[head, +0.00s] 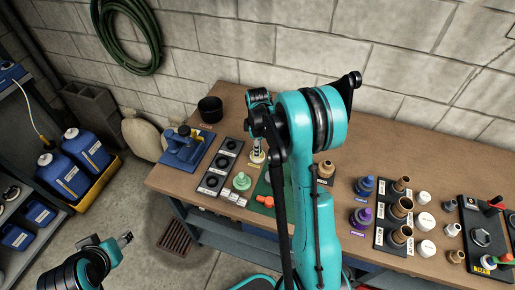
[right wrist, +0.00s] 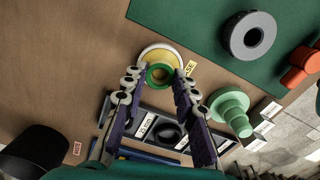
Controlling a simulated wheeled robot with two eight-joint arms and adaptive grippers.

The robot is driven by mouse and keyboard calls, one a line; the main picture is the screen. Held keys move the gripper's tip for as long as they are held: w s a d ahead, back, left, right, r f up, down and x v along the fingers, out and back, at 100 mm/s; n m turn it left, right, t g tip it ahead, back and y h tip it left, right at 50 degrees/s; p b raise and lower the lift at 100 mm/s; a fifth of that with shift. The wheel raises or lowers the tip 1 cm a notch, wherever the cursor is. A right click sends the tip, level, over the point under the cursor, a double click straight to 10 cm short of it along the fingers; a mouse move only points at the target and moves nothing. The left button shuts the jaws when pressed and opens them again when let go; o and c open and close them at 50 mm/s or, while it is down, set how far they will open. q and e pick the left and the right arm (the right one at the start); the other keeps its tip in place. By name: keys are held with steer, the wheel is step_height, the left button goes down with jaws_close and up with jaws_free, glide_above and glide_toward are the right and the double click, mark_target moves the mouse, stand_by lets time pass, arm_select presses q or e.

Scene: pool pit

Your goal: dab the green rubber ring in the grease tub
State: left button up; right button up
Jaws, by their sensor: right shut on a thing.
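The green rubber ring (right wrist: 160,74) is between the fingertips of my right gripper (right wrist: 160,84) in the right wrist view. The gripper is shut on it. The grease tub (right wrist: 160,50), a round pale tub with yellow inside, is directly behind the ring in that view. The ring overlaps the tub's opening; whether it touches the grease I cannot tell. In the head view the tub (head: 257,157) stands on the bench below my right gripper (head: 257,138), partly hidden. My left gripper (head: 126,237) is empty, off the bench at the lower left; its jaw opening is unclear.
A dark rack with black rings (head: 220,166) and a green stepped cone (head: 242,181) stand close to the tub. A grey ring (right wrist: 248,36) lies on the green mat (right wrist: 190,20). A blue vise (head: 185,150) and black cup (head: 210,109) are further left. Several fittings and bottles stand right.

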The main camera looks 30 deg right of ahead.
stand_by(0.3)
step_height(320, 180, up, 7)
steer(key=p, duration=0.4)
stand_by(0.4)
steer(key=shift+f, duration=0.1)
stand_by(0.6)
